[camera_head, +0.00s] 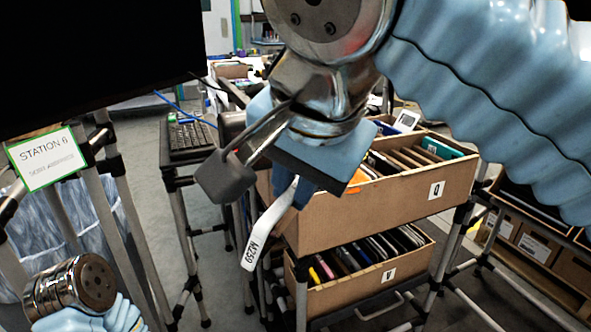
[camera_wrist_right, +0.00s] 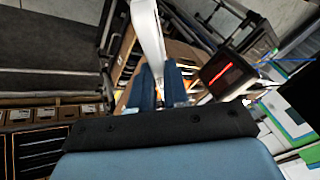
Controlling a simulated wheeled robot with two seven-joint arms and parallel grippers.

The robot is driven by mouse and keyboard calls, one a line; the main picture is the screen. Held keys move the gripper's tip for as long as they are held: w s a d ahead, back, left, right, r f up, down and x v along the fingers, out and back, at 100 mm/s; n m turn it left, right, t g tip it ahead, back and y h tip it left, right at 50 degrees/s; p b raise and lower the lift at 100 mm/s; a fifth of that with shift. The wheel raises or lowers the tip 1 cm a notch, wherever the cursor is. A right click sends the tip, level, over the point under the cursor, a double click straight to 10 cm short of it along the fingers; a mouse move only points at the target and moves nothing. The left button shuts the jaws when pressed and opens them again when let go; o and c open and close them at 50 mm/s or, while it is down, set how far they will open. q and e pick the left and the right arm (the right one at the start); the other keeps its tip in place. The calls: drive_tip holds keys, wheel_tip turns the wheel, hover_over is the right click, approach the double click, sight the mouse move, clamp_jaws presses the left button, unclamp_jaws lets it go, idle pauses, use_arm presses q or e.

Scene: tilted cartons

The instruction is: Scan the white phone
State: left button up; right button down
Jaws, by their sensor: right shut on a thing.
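My right gripper (camera_head: 290,195) hangs in the middle of the head view, fingers pointing down. In the right wrist view, the white item (camera_wrist_right: 149,35) stands out beyond the two blue fingers (camera_wrist_right: 159,88). A dark box with a glowing red line (camera_wrist_right: 228,72), which looks like a scanner, is right of the fingers, apart from the item. My left gripper is out of view; only its wrist shows at lower left.
Tilted carton Q (camera_head: 390,210) and carton V (camera_head: 365,285) below it hold several thin devices on a rack, behind and right of the gripper. A keyboard (camera_head: 190,137) is on a stand. A "STATION 6" sign (camera_head: 47,158) and a bagged bin (camera_head: 45,225) are left.

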drive_tip(key=shift+w+f, duration=0.15)
drive_tip(key=shift+r, duration=2.5)
